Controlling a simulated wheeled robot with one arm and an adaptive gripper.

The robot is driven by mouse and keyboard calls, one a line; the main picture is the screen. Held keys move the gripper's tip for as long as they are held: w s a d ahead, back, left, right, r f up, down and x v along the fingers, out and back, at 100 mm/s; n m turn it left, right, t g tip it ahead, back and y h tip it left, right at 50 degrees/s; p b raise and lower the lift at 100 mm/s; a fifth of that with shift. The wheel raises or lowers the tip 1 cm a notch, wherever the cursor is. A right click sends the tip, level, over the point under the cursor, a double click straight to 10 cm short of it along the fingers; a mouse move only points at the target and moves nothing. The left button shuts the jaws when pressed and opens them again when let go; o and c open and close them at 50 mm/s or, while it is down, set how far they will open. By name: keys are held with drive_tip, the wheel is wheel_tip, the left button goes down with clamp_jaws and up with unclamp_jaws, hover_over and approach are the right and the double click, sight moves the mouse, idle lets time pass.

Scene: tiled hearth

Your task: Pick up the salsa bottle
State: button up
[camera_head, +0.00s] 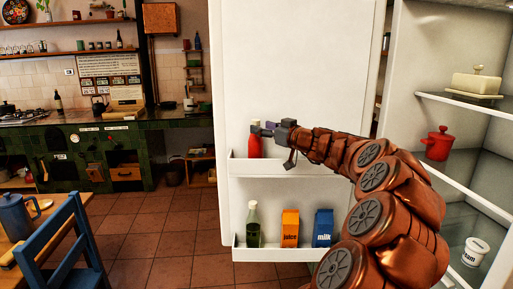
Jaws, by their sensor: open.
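A red bottle (254,148), the only one that fits the salsa bottle, stands upright in the upper shelf of the open fridge door. I cannot read a label on it. My gripper (259,129) is open and reaches in from the right at the height of the bottle's upper part. It covers part of the bottle's top. I cannot tell whether the fingers are around the bottle or in front of it, or whether they touch it. The bottle's base is hidden by the shelf's front wall.
The upper door shelf (300,170) is otherwise clear. The lower door shelf (270,254) holds a green bottle (253,226), an orange juice carton (290,229) and a blue milk carton (323,228). Fridge shelves with a red pot (438,146) stand right. A blue chair (62,245) is at left.

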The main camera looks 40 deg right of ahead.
drive_tip(key=shift+w+p, duration=0.6)
drive_tip(key=shift+w, duration=1.3)
drive_tip(key=shift+f, duration=0.1)
clamp_jaws()
